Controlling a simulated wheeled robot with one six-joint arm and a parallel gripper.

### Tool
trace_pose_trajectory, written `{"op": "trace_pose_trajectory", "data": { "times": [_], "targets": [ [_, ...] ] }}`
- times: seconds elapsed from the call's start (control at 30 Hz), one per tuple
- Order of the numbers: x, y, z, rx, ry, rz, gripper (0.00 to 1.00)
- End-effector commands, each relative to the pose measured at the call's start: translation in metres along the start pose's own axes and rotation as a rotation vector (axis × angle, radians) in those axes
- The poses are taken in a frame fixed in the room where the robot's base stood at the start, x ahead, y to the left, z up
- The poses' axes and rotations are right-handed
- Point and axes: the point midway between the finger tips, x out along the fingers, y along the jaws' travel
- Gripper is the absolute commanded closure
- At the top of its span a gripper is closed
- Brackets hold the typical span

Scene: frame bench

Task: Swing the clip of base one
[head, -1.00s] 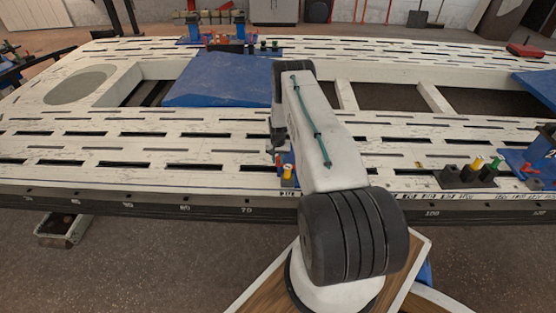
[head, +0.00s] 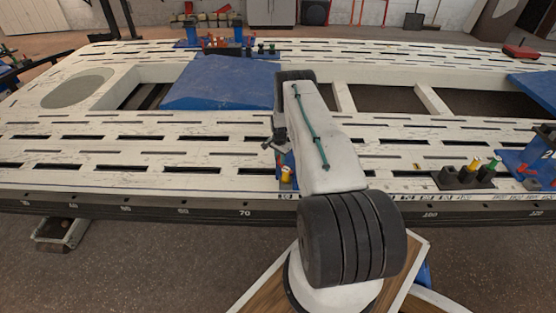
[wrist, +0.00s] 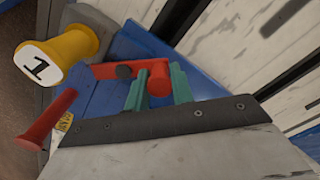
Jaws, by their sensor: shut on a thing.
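Base one is a blue block (wrist: 112,98) on the white bench, with a yellow knob marked 1 (wrist: 58,57) at its left in the wrist view. Its red clip (wrist: 106,71) is a flat bar with a dark pivot and an upright red post (wrist: 158,83) at its right end. My gripper (wrist: 159,88) has its teal fingers shut on this post, one on each side. In the head view my arm hides most of base one; the yellow knob (head: 286,174) shows beside it.
A loose-looking red pin (wrist: 48,120) sticks out left of the gripper in the wrist view. The slotted white bench (head: 120,150) carries a blue plate (head: 220,82) behind. A black holder with coloured pegs (head: 462,177) and another blue base (head: 530,160) stand at the right.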

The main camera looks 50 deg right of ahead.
Motion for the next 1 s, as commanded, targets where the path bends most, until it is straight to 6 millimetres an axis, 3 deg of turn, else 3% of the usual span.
{"op": "trace_pose_trajectory", "data": {
  "times": [0.5,1.0],
  "targets": [
    [-0.001,0.007,-0.021,0.449,0.001,-0.003,0.99],
    [-0.001,0.013,-0.028,0.638,0.001,-0.004,0.99]
  ]
}}
